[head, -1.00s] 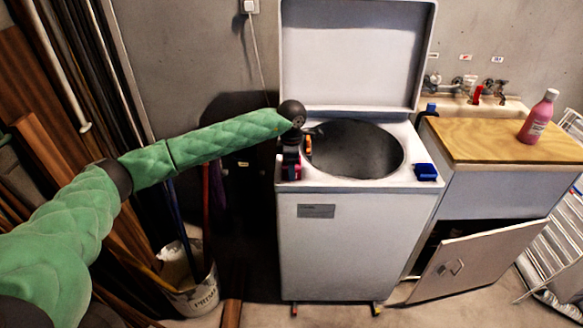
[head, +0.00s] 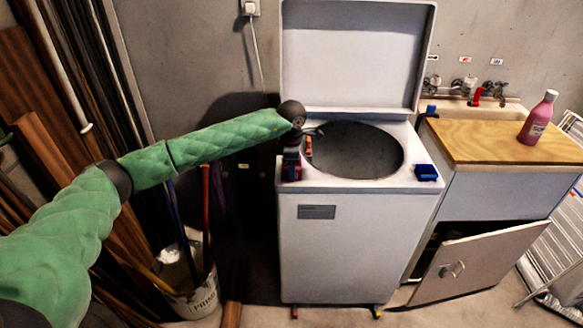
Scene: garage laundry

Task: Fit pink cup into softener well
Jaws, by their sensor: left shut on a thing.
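My left gripper (head: 291,167) is over the front left corner of the white top-loading washer (head: 320,240), pointing down. It is shut on the small pink cup (head: 290,174), which shows as a pinkish-red patch low between dark jaws. The cup is at the level of the washer's top deck. I cannot tell whether it touches the deck or sits in a well. The softener well does not show; my gripper and the cup cover that corner. My right gripper is not in view.
The washer lid (head: 355,55) stands open behind the round drum opening (head: 355,150). A blue cup-like piece (head: 426,172) is at the front right corner. A pink bottle (head: 538,118) stands on a wooden board (head: 490,140). A white bucket (head: 195,300) is at left.

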